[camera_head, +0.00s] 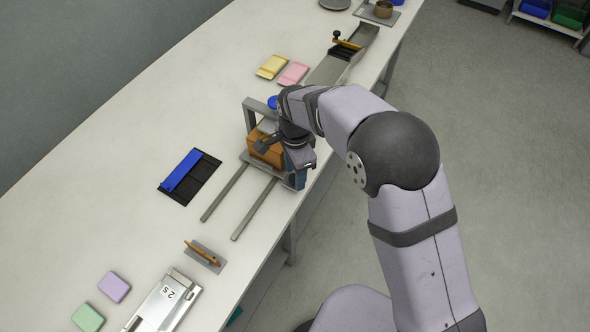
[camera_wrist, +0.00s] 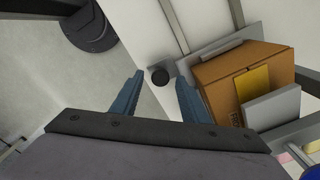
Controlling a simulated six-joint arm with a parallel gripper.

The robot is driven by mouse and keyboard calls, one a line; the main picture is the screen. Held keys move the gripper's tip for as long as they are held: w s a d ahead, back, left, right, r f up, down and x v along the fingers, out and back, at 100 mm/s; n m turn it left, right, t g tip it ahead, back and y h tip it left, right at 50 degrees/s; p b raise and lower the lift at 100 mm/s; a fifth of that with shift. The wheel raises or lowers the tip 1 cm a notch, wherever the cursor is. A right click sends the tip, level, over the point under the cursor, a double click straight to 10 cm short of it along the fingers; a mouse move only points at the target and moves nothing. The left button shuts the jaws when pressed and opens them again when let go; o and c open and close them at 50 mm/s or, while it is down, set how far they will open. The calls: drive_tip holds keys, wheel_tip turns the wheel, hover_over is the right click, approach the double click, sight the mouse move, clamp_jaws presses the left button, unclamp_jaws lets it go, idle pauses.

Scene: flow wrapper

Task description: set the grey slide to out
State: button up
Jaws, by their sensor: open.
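The grey slide (camera_wrist: 212,52) shows in the wrist view as a flat plate beside an orange-brown box, with a round dark knob (camera_wrist: 160,76) at its side. In the head view the slide (camera_head: 258,162) sits at the upper end of two grey rails (camera_head: 225,192), by the grey frame. My gripper (camera_wrist: 160,84) has two blue fingers, spread apart. The knob appears in the gap between the fingertips; I cannot tell whether they touch it. In the head view my gripper (camera_head: 299,180) is at the right side of the slide, partly hidden by my wrist.
The orange-brown box (camera_head: 266,146) stands under the grey frame (camera_head: 249,112). The rails run clear toward the lower left. A black tray with a blue bar (camera_head: 182,171) lies left of them. The table edge is close on the right.

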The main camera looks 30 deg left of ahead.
clamp_jaws()
drive_tip(key=shift+s, duration=0.1)
drive_tip(key=s, duration=2)
drive_tip(key=shift+p, duration=0.4)
drive_tip(key=shift+s, duration=0.1)
unclamp_jaws()
drive_tip(key=shift+s, duration=0.15)
